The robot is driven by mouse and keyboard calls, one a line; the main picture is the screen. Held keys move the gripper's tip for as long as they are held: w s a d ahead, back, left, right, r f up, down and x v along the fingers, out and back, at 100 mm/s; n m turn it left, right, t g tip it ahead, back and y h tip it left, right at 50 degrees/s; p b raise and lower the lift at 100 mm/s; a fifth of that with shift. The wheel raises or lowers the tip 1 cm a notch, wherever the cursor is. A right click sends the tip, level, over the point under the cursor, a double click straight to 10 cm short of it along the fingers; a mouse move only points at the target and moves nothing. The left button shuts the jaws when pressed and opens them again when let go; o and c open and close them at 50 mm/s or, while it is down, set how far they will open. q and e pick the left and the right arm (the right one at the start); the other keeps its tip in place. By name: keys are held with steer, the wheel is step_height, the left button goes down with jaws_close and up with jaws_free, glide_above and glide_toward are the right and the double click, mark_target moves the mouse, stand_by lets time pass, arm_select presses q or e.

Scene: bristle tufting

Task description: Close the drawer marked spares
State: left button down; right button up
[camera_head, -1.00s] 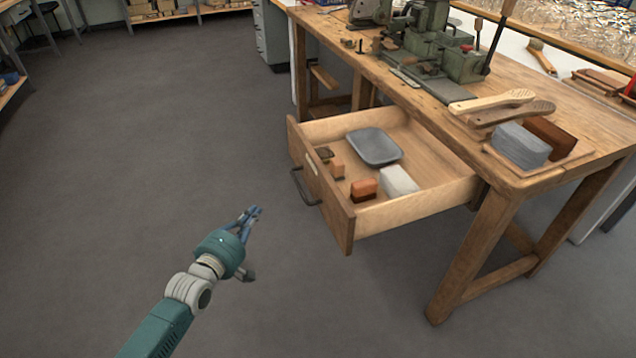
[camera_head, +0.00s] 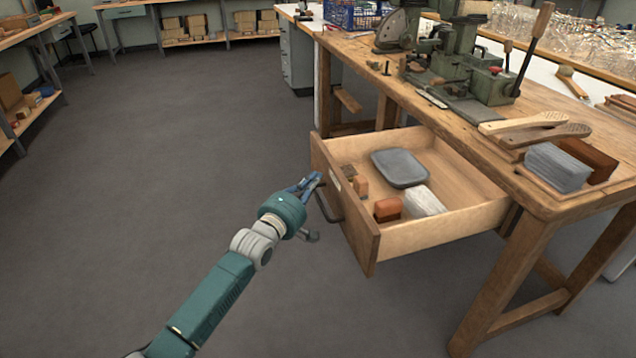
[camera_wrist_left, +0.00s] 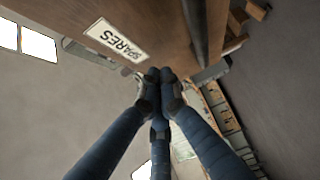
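The wooden drawer (camera_head: 372,245) hangs open under the workbench, pulled well out. Its front carries a white label reading SPARES (camera_wrist_left: 116,39) in the left wrist view. A dark bar handle (camera_head: 328,205) is on the drawer front; it also shows in the wrist view (camera_wrist_left: 196,32). My left gripper (camera_head: 315,179) is just in front of the drawer front, beside the handle. In the wrist view its blue fingers (camera_wrist_left: 160,75) meet at the tips, shut with nothing visible between them. Whether the tips touch the drawer front is unclear. My right gripper is not in view.
The drawer holds a grey tray (camera_head: 400,168), a pale block (camera_head: 424,202) and reddish-brown blocks (camera_head: 388,209). The workbench (camera_head: 480,140) carries a green machine (camera_head: 470,65), brush handles and a grey block (camera_head: 557,168). Open floor (camera_head: 170,160) lies left of the drawer.

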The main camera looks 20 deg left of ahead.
arm_select(q)
steer(key=shift+w+d, duration=0.35)
steer(key=shift+d, duration=0.15)
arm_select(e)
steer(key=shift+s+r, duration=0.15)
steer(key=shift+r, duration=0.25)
